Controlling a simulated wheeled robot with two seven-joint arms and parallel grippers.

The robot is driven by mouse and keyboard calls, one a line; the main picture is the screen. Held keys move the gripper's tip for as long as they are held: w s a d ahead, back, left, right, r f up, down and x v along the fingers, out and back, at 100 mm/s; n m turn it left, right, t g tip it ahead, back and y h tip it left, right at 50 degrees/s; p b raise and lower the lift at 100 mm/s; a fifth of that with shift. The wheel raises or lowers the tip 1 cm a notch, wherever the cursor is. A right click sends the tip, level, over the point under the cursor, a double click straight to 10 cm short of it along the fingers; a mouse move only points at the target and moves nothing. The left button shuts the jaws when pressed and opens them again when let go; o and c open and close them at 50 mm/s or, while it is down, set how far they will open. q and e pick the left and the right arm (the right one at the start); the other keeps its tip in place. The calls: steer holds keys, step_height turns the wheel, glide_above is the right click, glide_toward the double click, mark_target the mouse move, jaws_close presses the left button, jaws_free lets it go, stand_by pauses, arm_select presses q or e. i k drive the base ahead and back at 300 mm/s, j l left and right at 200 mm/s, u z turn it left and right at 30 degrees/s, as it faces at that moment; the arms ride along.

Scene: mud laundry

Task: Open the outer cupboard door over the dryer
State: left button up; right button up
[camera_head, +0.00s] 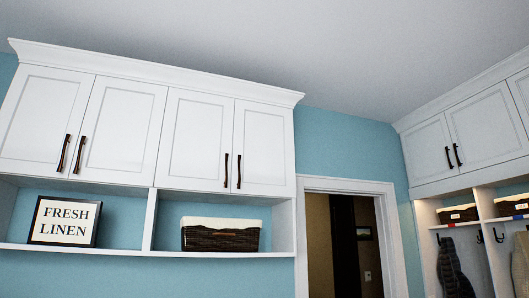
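A white wall cupboard (150,82) with several shut doors hangs high on the blue wall at the left and middle. Its leftmost door (42,112) and the one beside it (122,125) have dark handles close together. Its rightmost door (264,147) has a dark handle (239,171) at its lower left, beside the handle (226,171) of the neighbouring door (195,135). The dryer is not in view. Neither of my grippers is in view.
An open shelf (180,253) under the cupboard holds a "FRESH LINEN" sign (65,222) and a dark basket (220,238). A doorway (345,245) is right of it. Another white cabinet (465,135) with baskets and hanging clothes stands at the far right.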

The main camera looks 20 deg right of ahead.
mark_target(263, 162)
steer(key=l+z, duration=0.1)
steer(key=z, duration=0.35)
steer(key=i+l+z, duration=0.2)
steer(key=l, duration=0.2)
steer(key=i+l+z, duration=0.2)
steer(key=l, duration=0.25)
steer(key=i+l+z, duration=0.2)
steer(key=l, duration=0.15)
steer(key=i+l+z, duration=0.2)
steer(key=l, duration=0.15)
steer(key=k, duration=0.05)
